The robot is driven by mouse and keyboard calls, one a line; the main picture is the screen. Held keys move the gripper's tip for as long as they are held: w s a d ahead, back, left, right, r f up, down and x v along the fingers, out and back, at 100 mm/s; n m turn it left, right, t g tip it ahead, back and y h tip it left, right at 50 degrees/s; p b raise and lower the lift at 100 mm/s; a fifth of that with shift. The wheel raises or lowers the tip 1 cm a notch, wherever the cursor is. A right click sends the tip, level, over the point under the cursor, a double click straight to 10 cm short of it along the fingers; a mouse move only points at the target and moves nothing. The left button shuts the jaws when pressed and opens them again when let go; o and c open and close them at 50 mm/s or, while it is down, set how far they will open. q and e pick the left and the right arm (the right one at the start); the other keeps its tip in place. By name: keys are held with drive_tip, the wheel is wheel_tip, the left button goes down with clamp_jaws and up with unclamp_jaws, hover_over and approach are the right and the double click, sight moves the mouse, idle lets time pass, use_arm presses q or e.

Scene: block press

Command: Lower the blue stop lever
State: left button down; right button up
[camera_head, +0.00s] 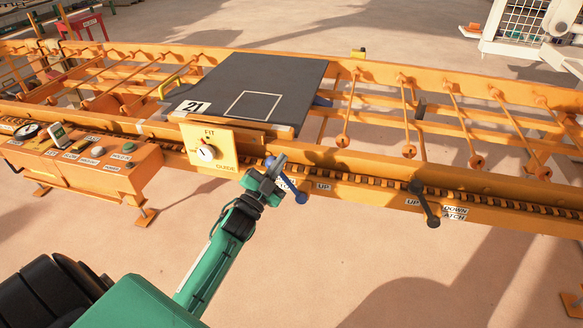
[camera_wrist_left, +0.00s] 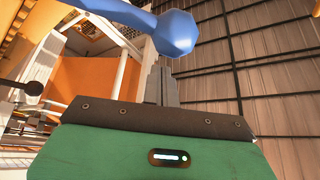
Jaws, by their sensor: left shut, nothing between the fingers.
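The blue stop lever (camera_head: 290,184) is mounted on the front rail of the orange frame, just right of the yellow guide panel. It slants down to the right, and its knob is at the lower end. My left gripper (camera_head: 281,160) is shut and empty, with its fingertips pointing up close to the lever's left side. In the left wrist view the blue lever (camera_wrist_left: 178,33) crosses above the shut fingers (camera_wrist_left: 160,80). I cannot tell whether they touch. The gripper hides part of the lever and its label. My right gripper is out of view.
The yellow guide panel (camera_head: 207,149) with a white dial is just left of the gripper. A dark lever (camera_head: 424,204) stands farther right on the rail, beside UP and DOWN labels. A dark plate (camera_head: 250,85) lies on the frame. An orange control box (camera_head: 90,160) is at left.

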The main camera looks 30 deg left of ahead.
use_arm(q)
drive_tip(key=shift+s+a+f+n+t+y+b, duration=0.2)
drive_tip(key=shift+a+f+n+y, duration=0.2)
drive_tip(key=shift+a+n, duration=0.3)
drive_tip(key=shift+s+a+f+n+t+y+b, duration=0.15)
drive_tip(key=shift+a+f+n+y, duration=0.1)
drive_tip(key=shift+a+n+y, duration=0.4)
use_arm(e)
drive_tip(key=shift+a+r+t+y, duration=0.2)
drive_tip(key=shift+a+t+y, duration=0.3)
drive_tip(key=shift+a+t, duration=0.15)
use_arm(q)
drive_tip(key=shift+n, duration=0.25)
